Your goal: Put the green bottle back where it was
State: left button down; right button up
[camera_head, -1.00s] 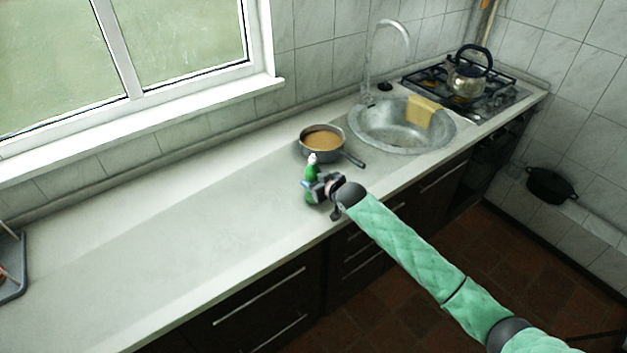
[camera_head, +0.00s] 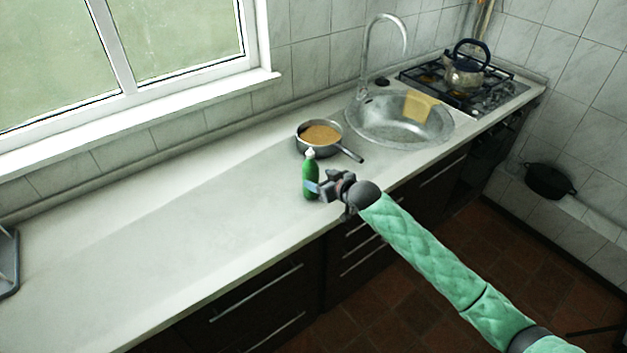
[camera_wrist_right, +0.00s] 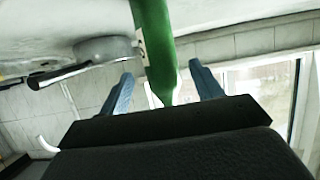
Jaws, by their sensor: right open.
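The green bottle (camera_head: 310,178) with a white cap stands upright on the counter, in front of the saucepan. My right gripper (camera_head: 322,189) is beside the bottle on its right, with its jaws open. In the right wrist view the green bottle (camera_wrist_right: 154,45) comes down between the two blue-grey fingers (camera_wrist_right: 160,85), with gaps on both sides. I cannot tell from the head view how deep the bottle sits between the fingers. My left gripper is not in view.
A saucepan (camera_head: 321,136) with brown contents stands just behind the bottle, its handle pointing right. The sink (camera_head: 385,130) with a yellow cloth (camera_head: 420,104), and the stove with a kettle (camera_head: 464,72), are farther right. The counter (camera_head: 170,225) to the left is clear.

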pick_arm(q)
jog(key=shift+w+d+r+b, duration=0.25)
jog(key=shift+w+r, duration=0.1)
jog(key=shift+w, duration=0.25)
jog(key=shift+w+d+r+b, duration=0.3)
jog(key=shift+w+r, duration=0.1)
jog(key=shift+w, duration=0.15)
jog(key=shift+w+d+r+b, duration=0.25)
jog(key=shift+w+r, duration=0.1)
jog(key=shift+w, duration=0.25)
pick_arm(e)
jog(key=v, duration=0.6)
jog(key=shift+s+r, duration=0.1)
jog(key=shift+s, duration=0.05)
